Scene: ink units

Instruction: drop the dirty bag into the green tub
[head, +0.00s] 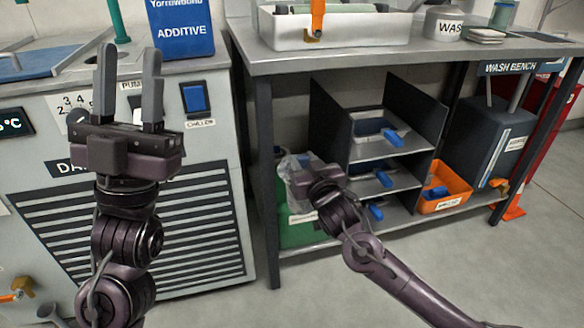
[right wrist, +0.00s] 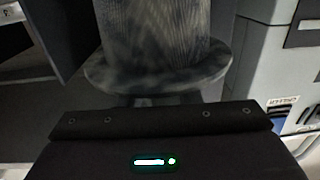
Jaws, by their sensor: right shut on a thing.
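My right gripper (head: 312,180) reaches under the bench, above the green tub (head: 296,234). It is shut on the dirty bag, a pale greyish bag (head: 290,165) partly hidden behind it. In the right wrist view the bag (right wrist: 165,35) is grey and mesh-like with a darker, stained round rim, just beyond the gripper body. The fingertips are hidden. The tub stands at the left end of the lower shelf, its top mostly covered by the gripper and bag. My left gripper (head: 128,90) is open and empty, pointing up in front of the grey machine.
The bench top (head: 340,55) and its dark left leg (head: 262,150) frame the space around the tub. A dark divider rack (head: 345,125) with blue-handled items is just right. An orange bin (head: 445,205) is farther right. The grey machine (head: 225,220) stands left; floor in front is clear.

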